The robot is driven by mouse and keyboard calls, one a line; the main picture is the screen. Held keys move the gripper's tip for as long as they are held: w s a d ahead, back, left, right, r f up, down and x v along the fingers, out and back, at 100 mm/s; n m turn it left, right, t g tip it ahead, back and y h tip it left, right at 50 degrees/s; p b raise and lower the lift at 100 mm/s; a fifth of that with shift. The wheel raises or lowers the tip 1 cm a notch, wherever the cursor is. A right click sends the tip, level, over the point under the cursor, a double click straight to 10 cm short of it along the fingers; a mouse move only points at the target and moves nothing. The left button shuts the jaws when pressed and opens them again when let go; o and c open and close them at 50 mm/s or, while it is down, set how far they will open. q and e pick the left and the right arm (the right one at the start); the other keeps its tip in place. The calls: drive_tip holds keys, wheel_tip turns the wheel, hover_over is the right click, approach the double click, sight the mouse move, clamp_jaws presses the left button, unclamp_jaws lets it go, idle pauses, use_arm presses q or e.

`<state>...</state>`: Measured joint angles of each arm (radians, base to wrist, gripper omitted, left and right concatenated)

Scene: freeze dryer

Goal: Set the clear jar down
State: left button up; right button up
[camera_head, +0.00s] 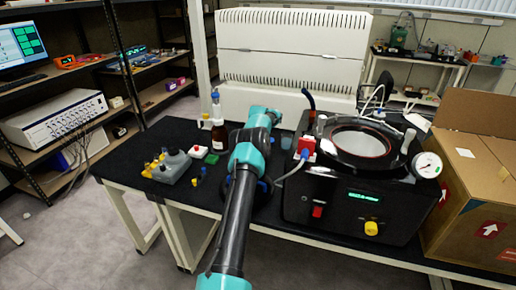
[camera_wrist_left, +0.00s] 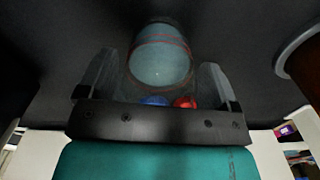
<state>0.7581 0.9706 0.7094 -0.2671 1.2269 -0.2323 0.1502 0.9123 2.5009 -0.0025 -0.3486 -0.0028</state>
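The clear jar (camera_wrist_left: 160,55) shows in the left wrist view between the two fingers of my left gripper (camera_wrist_left: 157,75). Its rounded bluish end faces up the picture, with a thin red line around it. Its faint see-through sides reach to about both fingers. The dark mat lies behind it; I cannot tell whether the jar touches it. In the head view my left arm reaches over the table and hides its own gripper. A small bluish container (camera_head: 287,141) shows just right of my wrist; I cannot tell if it is the same jar. My right gripper is not in view.
The black freeze dryer (camera_head: 345,205) with its round top stands right of my arm, beside a cardboard box (camera_head: 478,190). A brown bottle (camera_head: 218,137), a grey knobbed block (camera_head: 172,166) and a red-topped button box (camera_head: 199,153) stand left.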

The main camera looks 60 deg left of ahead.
use_arm(q)
drive_tip(key=shift+o, duration=0.6)
wheel_tip(320, 180, up, 12)
drive_tip(key=shift+r, duration=0.2)
idle(0.7)
